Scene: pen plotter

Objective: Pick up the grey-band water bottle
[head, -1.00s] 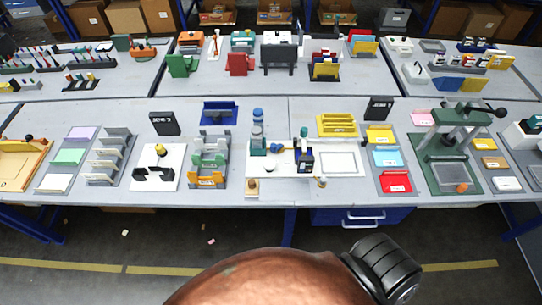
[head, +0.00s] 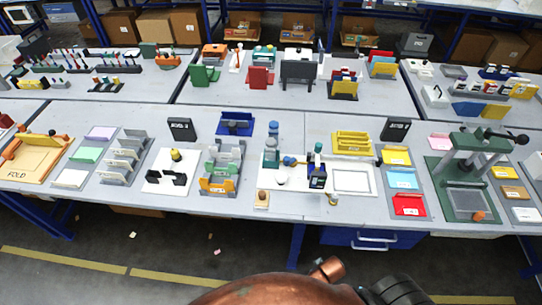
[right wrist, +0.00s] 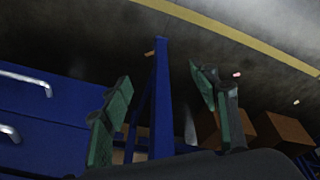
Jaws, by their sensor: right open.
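No bottle is in that view. My left gripper is not in view.
A blue tray (head: 235,122) lies behind the bottles to the left, and a green and orange rack (head: 223,165) stands left of them. A yellow tray (head: 352,142) is to the right. Blue drawers (head: 365,240) hang under the bench front.

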